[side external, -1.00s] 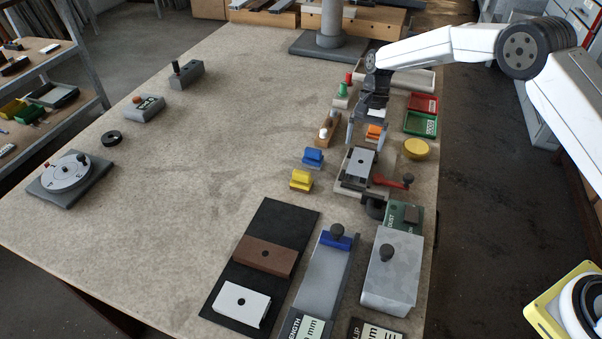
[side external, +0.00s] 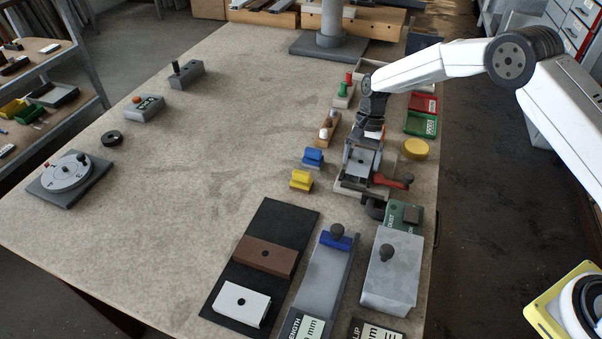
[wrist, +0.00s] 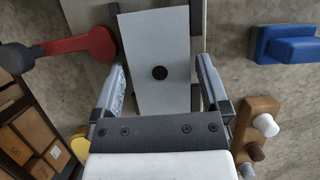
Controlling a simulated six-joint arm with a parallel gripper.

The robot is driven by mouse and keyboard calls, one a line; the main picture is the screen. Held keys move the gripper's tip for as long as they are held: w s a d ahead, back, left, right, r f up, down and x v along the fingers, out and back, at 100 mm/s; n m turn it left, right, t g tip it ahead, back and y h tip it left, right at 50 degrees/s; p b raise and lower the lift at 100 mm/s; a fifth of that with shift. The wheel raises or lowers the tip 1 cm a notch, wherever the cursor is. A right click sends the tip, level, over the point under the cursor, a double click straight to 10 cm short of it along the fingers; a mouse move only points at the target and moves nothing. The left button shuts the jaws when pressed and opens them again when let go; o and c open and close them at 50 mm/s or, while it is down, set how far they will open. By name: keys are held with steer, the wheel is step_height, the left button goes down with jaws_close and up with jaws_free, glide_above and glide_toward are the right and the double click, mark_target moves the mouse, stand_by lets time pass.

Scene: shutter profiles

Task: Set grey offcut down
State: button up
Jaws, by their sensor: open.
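My gripper (wrist: 160,66) is open, with one finger on each side of the offcut. Gaps show between the fingers and its edges in the wrist view. The near end of the offcut is hidden by my gripper body. The red clamp lever (side external: 391,181) is beside it and shows at left in the wrist view (wrist: 72,50).
Blue (side external: 313,158) and yellow (side external: 301,180) blocks stand left of the fixture. A black mat (side external: 268,225) holds a brown piece (side external: 264,257) and a white piece (side external: 241,304). Red and green trays (side external: 421,124) stand behind at right. The table's middle is clear.

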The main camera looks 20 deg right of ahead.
mark_target(359, 165)
steer(key=shift+c, duration=0.2)
steer(key=c, duration=1.1)
steer(key=shift+c, duration=0.2)
steer(key=shift+r, duration=0.15)
steer(key=shift+r, duration=1.45)
steer(key=s+d+r, duration=0.1)
steer(key=s+r, duration=0.8)
steer(key=s, duration=0.5)
steer(key=shift+d+r, duration=0.25)
steer(key=shift+r, duration=0.15)
